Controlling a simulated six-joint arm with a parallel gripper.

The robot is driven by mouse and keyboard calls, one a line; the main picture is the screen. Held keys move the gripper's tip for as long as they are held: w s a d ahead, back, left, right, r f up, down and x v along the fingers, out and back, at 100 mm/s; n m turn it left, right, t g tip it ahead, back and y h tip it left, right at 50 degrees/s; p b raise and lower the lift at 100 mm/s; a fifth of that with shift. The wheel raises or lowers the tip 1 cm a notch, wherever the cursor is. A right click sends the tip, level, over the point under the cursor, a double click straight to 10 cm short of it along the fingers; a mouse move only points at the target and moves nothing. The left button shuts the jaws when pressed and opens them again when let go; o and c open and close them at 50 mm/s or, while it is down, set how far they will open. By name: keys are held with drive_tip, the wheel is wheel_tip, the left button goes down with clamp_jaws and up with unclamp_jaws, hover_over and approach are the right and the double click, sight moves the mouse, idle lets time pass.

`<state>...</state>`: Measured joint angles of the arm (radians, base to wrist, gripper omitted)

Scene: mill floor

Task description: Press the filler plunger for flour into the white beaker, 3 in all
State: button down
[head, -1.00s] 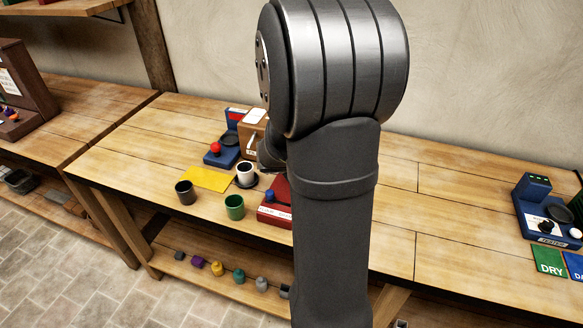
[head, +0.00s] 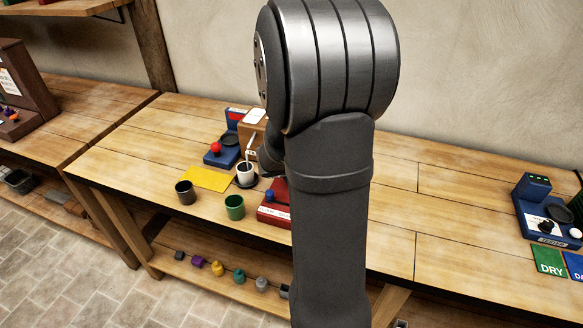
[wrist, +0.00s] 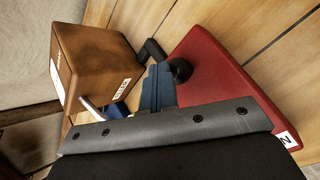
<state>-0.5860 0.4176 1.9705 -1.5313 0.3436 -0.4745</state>
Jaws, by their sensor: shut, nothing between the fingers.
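The white beaker (head: 245,174) stands upright on a dark round stand in the head view, with dark contents or shadow inside its rim. The brown filler box (head: 254,127) is behind it, and a thin pale streak runs from its front down towards the beaker. In the wrist view the box (wrist: 95,65) has white labels and a dark bent part (wrist: 152,50) at its side, possibly the plunger. My gripper (wrist: 158,88) is shut and empty beside the box; in the head view my arm mostly hides it. Contact with the plunger cannot be told.
A red base (head: 274,214) with a blue knob is partly behind my arm. A green cup (head: 235,207), a dark cup (head: 185,192), a yellow mat (head: 205,178) and a blue device (head: 222,155) with a red knob stand near. The table right of my arm is mostly clear.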

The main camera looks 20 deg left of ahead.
drive_tip(key=shift+f, duration=0.25)
idle(0.3)
drive_tip(key=shift+r, duration=1.4)
drive_tip(key=shift+r, duration=2.5)
wheel_tip(320, 180, up, 4)
drive_tip(key=shift+f, duration=0.1)
idle(0.4)
drive_tip(key=shift+f, duration=0.1)
